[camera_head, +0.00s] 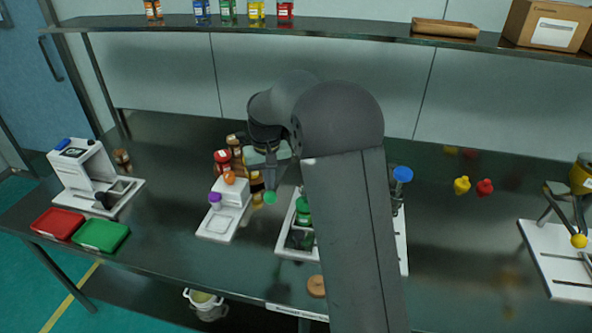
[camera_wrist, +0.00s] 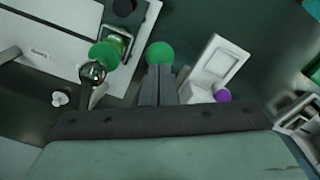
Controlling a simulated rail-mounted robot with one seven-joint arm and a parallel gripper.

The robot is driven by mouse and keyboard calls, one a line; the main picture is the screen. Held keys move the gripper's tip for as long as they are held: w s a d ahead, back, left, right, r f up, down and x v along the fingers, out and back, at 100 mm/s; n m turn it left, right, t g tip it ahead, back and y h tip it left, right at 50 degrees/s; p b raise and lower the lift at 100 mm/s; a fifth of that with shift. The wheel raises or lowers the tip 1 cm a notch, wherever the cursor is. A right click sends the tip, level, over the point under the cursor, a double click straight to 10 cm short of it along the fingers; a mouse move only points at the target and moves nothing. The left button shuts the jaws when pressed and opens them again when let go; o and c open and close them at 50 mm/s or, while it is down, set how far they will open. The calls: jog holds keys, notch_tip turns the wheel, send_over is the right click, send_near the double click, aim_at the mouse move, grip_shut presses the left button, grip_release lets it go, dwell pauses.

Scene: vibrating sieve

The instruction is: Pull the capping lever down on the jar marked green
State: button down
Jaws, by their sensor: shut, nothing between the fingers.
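A round green knob (camera_head: 270,197) shows just beyond the tips of my gripper (camera_head: 268,178). In the wrist view the green knob (camera_wrist: 160,53) lies right in front of my gripper (camera_wrist: 159,74), whose two grey fingers are shut together with nothing between them. I cannot tell whether the tips touch it; its lever arm is hidden. A jar with green in it (camera_wrist: 120,42) stands on the white capping base (camera_wrist: 55,38), beside a second round green part (camera_wrist: 103,54). In the head view, green parts (camera_head: 303,208) show above the base (camera_head: 284,246), partly hidden by my arm.
A white stand with a purple knob (camera_head: 215,198) is close to the left of my gripper. Red-capped bottles (camera_head: 222,160) stand behind it. Red (camera_head: 57,223) and green (camera_head: 101,235) trays lie at far left. Yellow (camera_head: 461,185) and red (camera_head: 485,187) knobs are to the right.

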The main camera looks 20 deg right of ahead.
aim_at(270, 194)
jog(key=shift+f, duration=0.1)
dwell(0.5)
jog(key=shift+f+b, duration=1.25)
jog(key=shift+f, duration=0.6)
jog(key=shift+s+f, duration=0.15)
jog(key=shift+r+p, duration=2.85)
jog(key=shift+r, duration=1.25)
